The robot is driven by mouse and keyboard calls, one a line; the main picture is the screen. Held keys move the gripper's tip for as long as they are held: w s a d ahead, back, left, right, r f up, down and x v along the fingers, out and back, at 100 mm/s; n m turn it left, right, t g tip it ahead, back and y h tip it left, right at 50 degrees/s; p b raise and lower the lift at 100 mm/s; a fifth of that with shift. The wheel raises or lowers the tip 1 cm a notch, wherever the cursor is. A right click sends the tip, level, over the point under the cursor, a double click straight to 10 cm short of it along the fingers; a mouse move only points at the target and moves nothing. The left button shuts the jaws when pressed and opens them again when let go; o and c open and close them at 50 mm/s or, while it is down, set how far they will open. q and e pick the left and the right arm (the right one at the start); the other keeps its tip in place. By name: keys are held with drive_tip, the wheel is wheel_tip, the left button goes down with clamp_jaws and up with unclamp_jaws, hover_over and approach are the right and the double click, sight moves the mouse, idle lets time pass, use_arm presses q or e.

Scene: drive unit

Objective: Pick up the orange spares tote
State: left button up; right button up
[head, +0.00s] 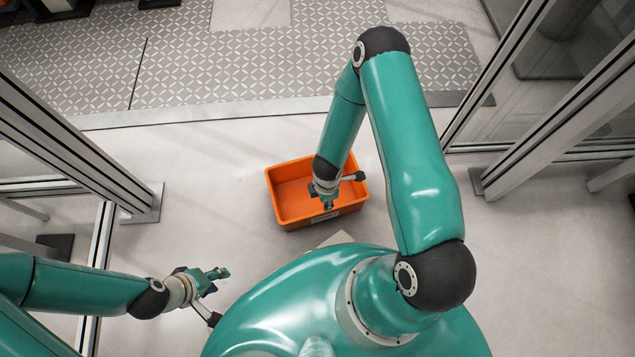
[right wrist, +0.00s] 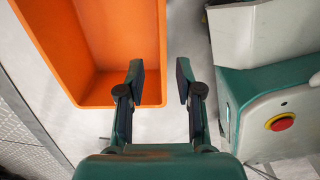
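The orange spares tote (head: 285,204) stands on the pale floor in front of my base, and its visible inside looks empty. It also shows in the right wrist view (right wrist: 85,92) at upper left. My right gripper (head: 328,204) is over the tote's near side. In the right wrist view that gripper (right wrist: 161,80) is open, with the tote's side wall lying in the gap between its fingertips. I cannot tell whether the fingers touch the wall. My left gripper (head: 219,273) hangs apart from the tote at lower left, and its finger opening is unclear.
Metal frame posts stand at the left (head: 120,190) and right (head: 500,170). A patterned floor area (head: 220,70) lies beyond a low strip behind the tote. The floor around the tote's left and far sides is clear. My base is close on its near side.

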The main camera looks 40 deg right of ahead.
wheel_tip(320, 180, down, 9)
drive_tip(key=shift+r+b, duration=0.1)
drive_tip(key=shift+b, duration=1.15)
drive_tip(key=shift+s+d+f+b, duration=0.1)
drive_tip(key=shift+f+b, duration=1.2)
drive_tip(key=shift+f, duration=1.35)
clamp_jaws()
drive_tip(key=shift+r, duration=0.1)
